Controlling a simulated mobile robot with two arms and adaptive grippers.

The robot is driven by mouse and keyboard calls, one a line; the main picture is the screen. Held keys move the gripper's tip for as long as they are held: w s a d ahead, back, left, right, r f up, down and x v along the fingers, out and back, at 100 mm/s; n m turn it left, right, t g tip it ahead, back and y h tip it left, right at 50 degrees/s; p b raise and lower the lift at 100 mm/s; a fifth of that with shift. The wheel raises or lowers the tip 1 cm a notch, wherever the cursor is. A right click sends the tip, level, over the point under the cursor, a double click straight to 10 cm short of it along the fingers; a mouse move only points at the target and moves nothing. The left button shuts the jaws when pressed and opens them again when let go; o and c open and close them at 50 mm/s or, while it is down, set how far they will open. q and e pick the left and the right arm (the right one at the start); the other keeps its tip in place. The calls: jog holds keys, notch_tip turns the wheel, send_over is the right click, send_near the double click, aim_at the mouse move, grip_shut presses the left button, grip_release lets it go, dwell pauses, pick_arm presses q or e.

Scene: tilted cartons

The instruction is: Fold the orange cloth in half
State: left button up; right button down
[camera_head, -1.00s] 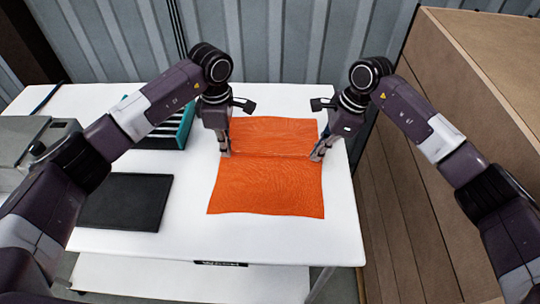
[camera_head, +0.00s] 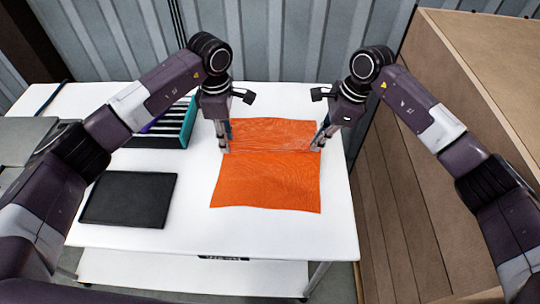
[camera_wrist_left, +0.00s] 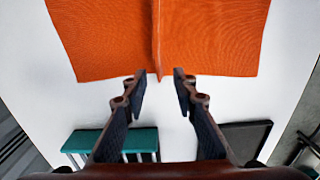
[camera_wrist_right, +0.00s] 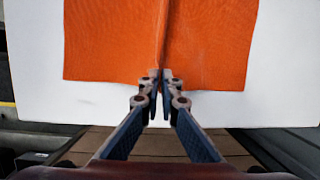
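The orange cloth (camera_head: 266,183) lies spread on the white table, with a narrow raised ridge across its middle between my two grippers. The ridge also shows in the left wrist view (camera_wrist_left: 157,35) and the right wrist view (camera_wrist_right: 161,35). My left gripper (camera_head: 227,150) is at the cloth's left edge. Its fingertips (camera_wrist_left: 159,75) stand apart on either side of the ridge's end, with gaps. My right gripper (camera_head: 317,148) is at the right edge. Its fingertips (camera_wrist_right: 160,74) are nearly together and appear to pinch the ridge's end.
A flat black panel (camera_head: 128,199) lies on the table left of the cloth. A teal rack with dark and light stripes (camera_head: 163,130) stands behind it. A large brown carton (camera_head: 470,110) stands right of the table. The white table (camera_head: 190,225) is bare in front of the cloth.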

pick_arm(q)
jog(key=o, duration=0.3)
pick_arm(e)
jog(key=c, duration=2.6)
grip_release()
jog(key=shift+c, duration=0.2)
jog(key=o, duration=0.5)
jog(key=shift+o, duration=0.8)
jog(key=o, duration=1.2)
jog(key=shift+c, duration=0.2)
pick_arm(q)
notch_tip(320, 180, up, 4)
jog(key=p, duration=0.4)
jog(key=shift+f, duration=0.1)
pick_arm(e)
jog(key=shift+h, duration=0.9)
jog(key=r, duration=0.3)
jog(key=d+r, duration=0.1)
jog(key=r, duration=0.1)
jog(key=shift+r, duration=0.4)
